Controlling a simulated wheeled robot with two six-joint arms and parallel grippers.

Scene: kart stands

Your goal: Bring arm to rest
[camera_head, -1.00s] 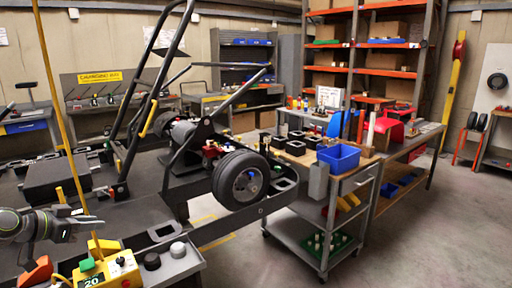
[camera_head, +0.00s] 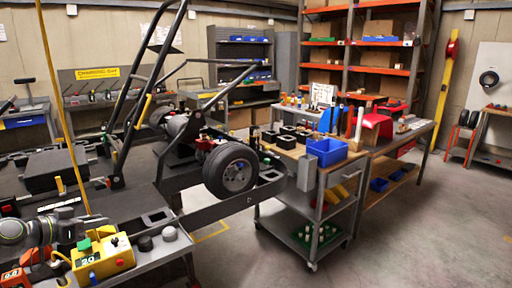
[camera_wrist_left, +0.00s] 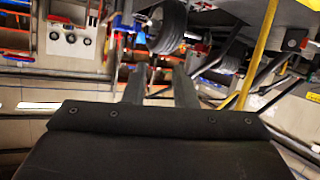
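My left arm comes in at the lower left of the head view, above a bench. Its left gripper (camera_head: 88,224) points right, close to the yellow control box (camera_head: 110,258); I cannot tell from this view whether they touch. In the left wrist view the two dark fingers of the left gripper (camera_wrist_left: 160,88) stand apart with nothing between them, so it is open and empty. My right arm and right gripper are not in view.
A kart frame with a black wheel (camera_head: 231,171) sits on a stand in the middle. A grey cart (camera_head: 310,222) carries a blue bin (camera_head: 327,152). Orange shelves (camera_head: 378,69) stand behind. The floor (camera_head: 430,230) at right is clear.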

